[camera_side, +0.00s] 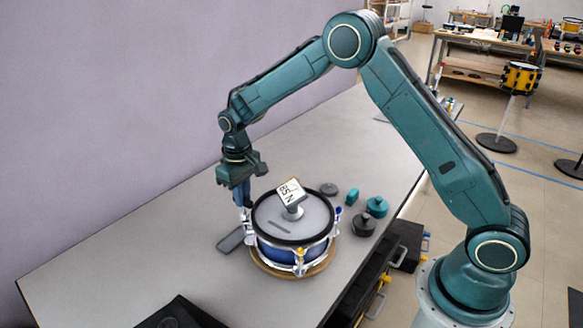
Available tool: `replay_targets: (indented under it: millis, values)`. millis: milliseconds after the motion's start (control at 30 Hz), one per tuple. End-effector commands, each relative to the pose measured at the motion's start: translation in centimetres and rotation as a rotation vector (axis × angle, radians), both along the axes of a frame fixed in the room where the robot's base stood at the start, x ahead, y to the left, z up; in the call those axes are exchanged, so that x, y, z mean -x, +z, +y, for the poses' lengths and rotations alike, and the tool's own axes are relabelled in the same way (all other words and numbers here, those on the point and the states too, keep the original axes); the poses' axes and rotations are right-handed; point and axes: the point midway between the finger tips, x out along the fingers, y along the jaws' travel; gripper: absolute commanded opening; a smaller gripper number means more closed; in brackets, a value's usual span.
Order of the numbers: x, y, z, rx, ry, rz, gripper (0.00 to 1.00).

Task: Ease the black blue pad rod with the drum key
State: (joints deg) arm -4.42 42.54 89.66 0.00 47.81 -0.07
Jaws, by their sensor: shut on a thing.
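The drum pad has a blue shell (275,250), a black rim (262,232) and a grey mesh head (310,218). It sits on a round wooden base (290,274). My gripper (242,188) points down at the pad's left edge and is shut on a small upright tool, probably the drum key. The tool's lower end is over the rod (247,214) at the left rim; whether it is seated on it I cannot tell. Another rod with a blue top (338,212) stands at the right rim, and a yellow-topped rod (300,255) at the front.
A gauge with a tilted white display (291,191), seemingly ending in N, stands on the head. A flat dark grey slab (231,240) lies left of the pad. Teal and dark weights (376,206) stand to the right. A black case (180,314) is at the front. The left tabletop is clear.

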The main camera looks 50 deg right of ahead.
Motion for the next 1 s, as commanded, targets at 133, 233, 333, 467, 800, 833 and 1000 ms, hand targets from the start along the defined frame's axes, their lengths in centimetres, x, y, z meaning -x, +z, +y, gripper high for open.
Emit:
replay_targets:
  millis: [133,233,333,467,800,833,1000]
  values:
    - [-0.02,0.02,-0.01,0.000,0.113,-0.001,0.00]
    - [-0.03,0.02,-0.01,0.000,0.193,-0.001,0.00]
    - [-0.04,0.02,-0.01,0.000,0.273,-0.001,0.00]
    - [-0.05,0.02,0.00,0.000,0.377,-0.001,0.00]
    - [-0.08,0.02,0.02,0.000,0.647,-0.002,0.00]
    - [-0.08,0.02,0.02,0.000,0.670,-0.002,0.00]
    - [-0.10,0.02,0.03,0.000,0.805,-0.002,0.00]
